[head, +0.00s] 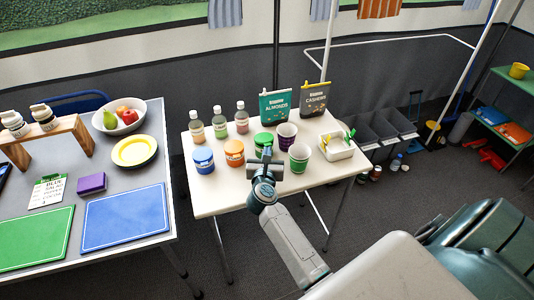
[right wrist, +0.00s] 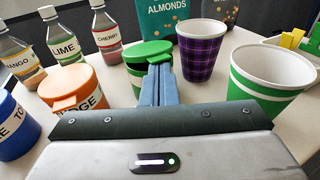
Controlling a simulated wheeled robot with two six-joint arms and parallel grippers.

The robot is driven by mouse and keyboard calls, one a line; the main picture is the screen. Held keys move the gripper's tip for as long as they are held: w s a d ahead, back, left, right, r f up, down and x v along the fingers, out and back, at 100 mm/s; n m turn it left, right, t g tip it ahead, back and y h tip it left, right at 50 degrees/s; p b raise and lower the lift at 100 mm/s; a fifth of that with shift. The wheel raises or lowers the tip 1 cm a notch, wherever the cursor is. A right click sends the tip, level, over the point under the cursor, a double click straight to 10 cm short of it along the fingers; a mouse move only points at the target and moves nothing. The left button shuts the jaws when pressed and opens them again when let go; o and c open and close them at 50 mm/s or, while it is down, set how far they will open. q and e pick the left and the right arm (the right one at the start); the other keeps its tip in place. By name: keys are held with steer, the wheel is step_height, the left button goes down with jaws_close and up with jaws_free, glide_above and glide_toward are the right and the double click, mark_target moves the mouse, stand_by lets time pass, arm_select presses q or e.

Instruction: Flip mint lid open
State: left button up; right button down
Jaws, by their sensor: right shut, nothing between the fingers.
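The mint jar has a green lid (head: 263,138) and stands on the cream table, behind my right gripper. In the right wrist view its green lid (right wrist: 148,51) lies flat on top and looks down. The fingers cover part of the jar's front, and its label is hidden. My right gripper (head: 266,154) is shut and empty, its fingertips just in front of the lid. In the right wrist view the shut fingers (right wrist: 159,77) overlap the lid's near edge; I cannot tell whether they touch it. My left gripper is not in view.
An orange-lidded jar (head: 234,152) and a blue-lidded jar (head: 203,159) stand left of the mint jar. A purple checked cup (head: 286,136) and a green-striped cup (head: 299,157) stand close on the right. Syrup bottles (head: 219,124) and snack pouches (head: 275,107) stand behind. The table's front left (head: 215,200) is clear.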

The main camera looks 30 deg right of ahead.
mark_target(264, 139)
steer(key=shift+r+p, duration=0.5)
steer(key=shift+r, duration=0.15)
steer(key=shift+w+r, duration=0.1)
steer(key=shift+w+d+r, duration=0.1)
steer(key=shift+w+r, duration=0.1)
steer(key=shift+w, duration=0.05)
steer(key=shift+w+d+r+p, duration=0.25)
steer(key=shift+w+r+p, duration=0.5)
steer(key=shift+w, duration=0.45)
